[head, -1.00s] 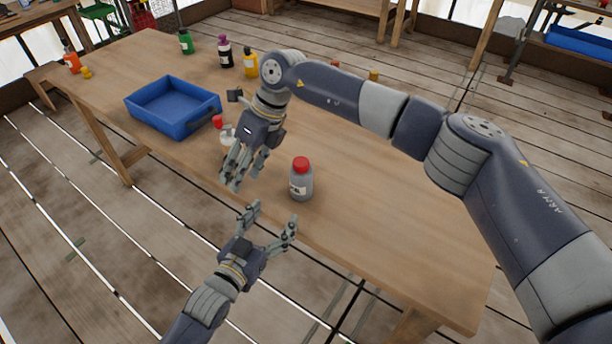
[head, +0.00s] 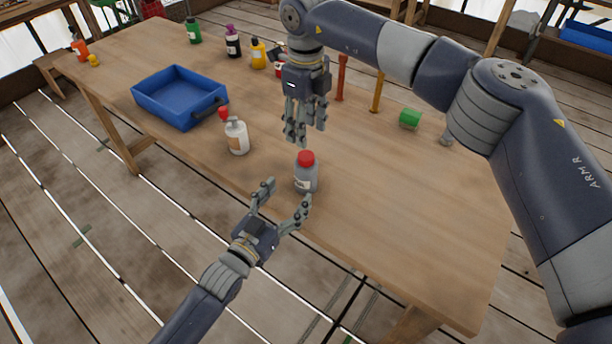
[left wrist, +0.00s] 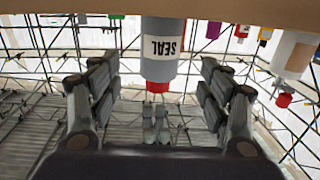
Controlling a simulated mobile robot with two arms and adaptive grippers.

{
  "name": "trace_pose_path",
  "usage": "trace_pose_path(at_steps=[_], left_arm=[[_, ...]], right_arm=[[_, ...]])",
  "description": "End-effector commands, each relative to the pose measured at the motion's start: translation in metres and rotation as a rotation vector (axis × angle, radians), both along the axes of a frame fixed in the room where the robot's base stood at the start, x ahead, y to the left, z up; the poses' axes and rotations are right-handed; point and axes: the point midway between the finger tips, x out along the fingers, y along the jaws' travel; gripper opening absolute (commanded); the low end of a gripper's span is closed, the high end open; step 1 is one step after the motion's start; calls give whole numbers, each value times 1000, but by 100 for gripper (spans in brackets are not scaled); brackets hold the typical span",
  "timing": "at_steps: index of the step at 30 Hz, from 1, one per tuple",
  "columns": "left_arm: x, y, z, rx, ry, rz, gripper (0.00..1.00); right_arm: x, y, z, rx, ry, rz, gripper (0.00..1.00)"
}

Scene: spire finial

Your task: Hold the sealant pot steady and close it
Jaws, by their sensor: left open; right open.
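The sealant pot (head: 306,178) is a grey bottle with a red top (head: 306,158), upright near the table's front edge. My left gripper (head: 287,192) is open in front of it, one finger toward each side. My right gripper (head: 306,132) is open and empty, fingers pointing down, above and just behind the red top.
A white bottle with a red top (head: 236,138) stands to the left, beside a blue tray (head: 163,104). Green (head: 193,31), purple (head: 232,42) and yellow (head: 258,54) bottles stand behind. A green cylinder (head: 410,119) is at the right. The front right table top (head: 420,220) is clear.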

Motion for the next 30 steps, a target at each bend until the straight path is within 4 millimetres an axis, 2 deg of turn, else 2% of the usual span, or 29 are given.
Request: trace_pose_path(at_steps=[9,15,28,29,30], left_arm=[[51,-30,1,0,-1,0,71],[72,-41,0,0,0,0,71],[79,-46,0,0,0,0,71],[79,-45,0,0,0,0,66],[79,-45,0,0,0,0,57]], right_arm=[[0,0,0,1,0,0,48],[0,0,0,1,0,0,48],[0,0,0,1,0,0,48],[0,0,0,1,0,0,48],[0,0,0,1,0,0,48]])
